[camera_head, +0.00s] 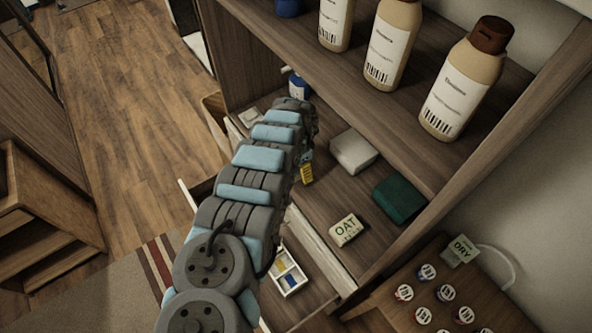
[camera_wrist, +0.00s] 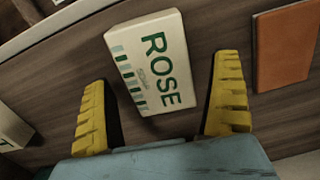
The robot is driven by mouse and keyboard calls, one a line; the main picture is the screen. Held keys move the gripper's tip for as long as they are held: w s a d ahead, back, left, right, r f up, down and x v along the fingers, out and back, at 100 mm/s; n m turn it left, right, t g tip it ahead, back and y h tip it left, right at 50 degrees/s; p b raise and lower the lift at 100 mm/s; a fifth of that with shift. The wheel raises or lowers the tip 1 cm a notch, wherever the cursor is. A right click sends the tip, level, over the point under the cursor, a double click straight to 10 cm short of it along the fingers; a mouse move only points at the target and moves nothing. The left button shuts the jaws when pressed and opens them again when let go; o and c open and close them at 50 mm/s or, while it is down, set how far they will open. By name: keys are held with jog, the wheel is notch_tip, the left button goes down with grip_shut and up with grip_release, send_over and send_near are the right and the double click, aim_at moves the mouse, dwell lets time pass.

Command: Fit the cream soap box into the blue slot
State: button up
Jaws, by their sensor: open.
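A cream soap box (camera_wrist: 152,62) with green ROSE lettering and green stripes lies flat on the brown shelf in the wrist view. My gripper (camera_wrist: 163,70) is open. Its two yellow fingers are on either side of the box's near part, with gaps between. In the head view one yellow finger of it (camera_head: 306,173) shows beside my arm, which hides the ROSE box. Another cream box (camera_head: 345,230), marked OAT, lies on the shelf to the right. A white tray (camera_head: 276,291) with yellow and blue slots sits in the open drawer; the blue slot (camera_head: 291,282) is partly visible.
A pale box (camera_head: 353,150) and a dark green box (camera_head: 400,198) lie on the shelf. An orange-brown block (camera_wrist: 286,45) lies right of the ROSE box. Several bottles (camera_head: 463,80) stand on the shelf above. A wooden rack (camera_head: 440,290) with round pods and a DRY sign stands right.

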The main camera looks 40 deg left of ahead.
jog(key=shift+c, duration=0.2)
jog(key=c, duration=1.3)
